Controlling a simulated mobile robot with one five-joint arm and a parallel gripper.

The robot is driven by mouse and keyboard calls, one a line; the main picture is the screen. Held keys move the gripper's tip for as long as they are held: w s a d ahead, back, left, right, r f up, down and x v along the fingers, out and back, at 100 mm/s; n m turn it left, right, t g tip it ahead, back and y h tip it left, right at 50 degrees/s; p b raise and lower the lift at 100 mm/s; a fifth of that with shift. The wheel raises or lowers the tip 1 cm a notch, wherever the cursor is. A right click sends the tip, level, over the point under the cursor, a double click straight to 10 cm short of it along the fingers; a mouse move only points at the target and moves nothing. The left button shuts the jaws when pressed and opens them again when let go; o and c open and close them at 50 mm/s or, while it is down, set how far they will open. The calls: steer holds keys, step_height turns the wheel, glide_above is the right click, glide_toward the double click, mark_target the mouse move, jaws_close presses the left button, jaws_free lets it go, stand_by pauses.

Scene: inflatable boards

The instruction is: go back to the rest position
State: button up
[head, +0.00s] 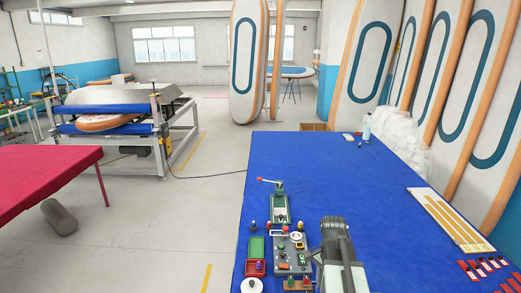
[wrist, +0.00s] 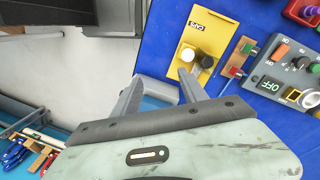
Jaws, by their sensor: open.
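My gripper (wrist: 160,88) shows in the wrist view with its two grey fingers spread apart. In the head view my grey arm (head: 336,252) is folded low over the front of the blue table (head: 320,175). The gripper's fingers cannot be made out there.
A grey control box (wrist: 293,72) with an OFF display stands right of the yellow holder. A green-and-grey device (head: 280,207), a green tray (head: 257,247) and a red tray crowd the table's front left. A strip board (head: 450,218) lies at right. The table's middle is clear.

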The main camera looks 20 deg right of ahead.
steer(key=w+a+n+t, duration=0.1)
steer(key=w+a+n, duration=0.1)
steer(key=a+n, duration=1.7)
steer(key=a+f+m+b, duration=0.1)
steer(key=f+b, duration=0.5)
steer(key=a+f+m+b, duration=0.1)
steer(key=f+b, duration=0.5)
steer(key=a+f+m+b, duration=0.1)
steer(key=f+m+b, duration=0.1)
steer(key=f+b, duration=0.3)
steer(key=shift+s+a+f+b, duration=0.1)
steer(key=shift+a+f+b, duration=0.15)
steer(key=shift+f+b, duration=0.2)
steer(key=shift+r, duration=0.2)
